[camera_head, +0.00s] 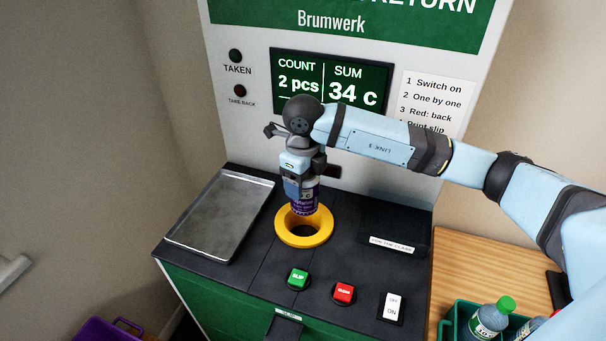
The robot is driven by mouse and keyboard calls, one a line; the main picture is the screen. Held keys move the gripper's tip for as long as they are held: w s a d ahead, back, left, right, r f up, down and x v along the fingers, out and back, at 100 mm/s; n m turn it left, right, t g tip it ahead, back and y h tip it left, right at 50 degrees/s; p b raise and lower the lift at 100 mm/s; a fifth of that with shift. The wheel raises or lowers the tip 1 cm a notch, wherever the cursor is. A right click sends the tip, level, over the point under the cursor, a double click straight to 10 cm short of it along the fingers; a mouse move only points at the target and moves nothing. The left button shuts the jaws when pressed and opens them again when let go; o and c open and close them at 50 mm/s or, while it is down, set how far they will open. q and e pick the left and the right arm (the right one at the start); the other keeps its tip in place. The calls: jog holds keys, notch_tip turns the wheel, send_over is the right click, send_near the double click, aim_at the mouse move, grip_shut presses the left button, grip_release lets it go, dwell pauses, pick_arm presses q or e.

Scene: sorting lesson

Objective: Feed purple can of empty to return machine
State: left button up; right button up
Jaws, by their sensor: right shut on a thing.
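The purple can (304,198) is upright in my right gripper (304,182), which is shut on it. The can is right above or at the yellow ring (305,239) around the dark round opening of the return machine (250,262). I cannot tell whether the can's lower end has entered the opening. The machine's screen (331,86) reads count 2 pcs and sum 34 c, partly behind my right arm. The TAKEN lamp (235,56) and the TAKE BACK lamp (239,90) look dark. My left gripper is not in view.
A metal tray (220,215) lies left of the ring. A green button (298,278), a red button (344,293) and an ON switch (391,308) sit in front. A green crate (446,324) with bottles stands on the wooden table (480,262). A purple container (105,331) is at lower left.

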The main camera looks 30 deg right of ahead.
notch_tip(320, 180, down, 2)
jog(key=shift+f+b, duration=0.1)
jog(key=shift+b, duration=0.25)
notch_tip(320, 180, down, 4)
jog(key=b, duration=0.2)
jog(key=shift+r+b, duration=0.25)
jog(key=shift+b, duration=0.05)
notch_tip(320, 180, down, 5)
jog(key=b, duration=0.4)
jog(key=o, duration=1.2)
jog(key=shift+r, duration=0.1)
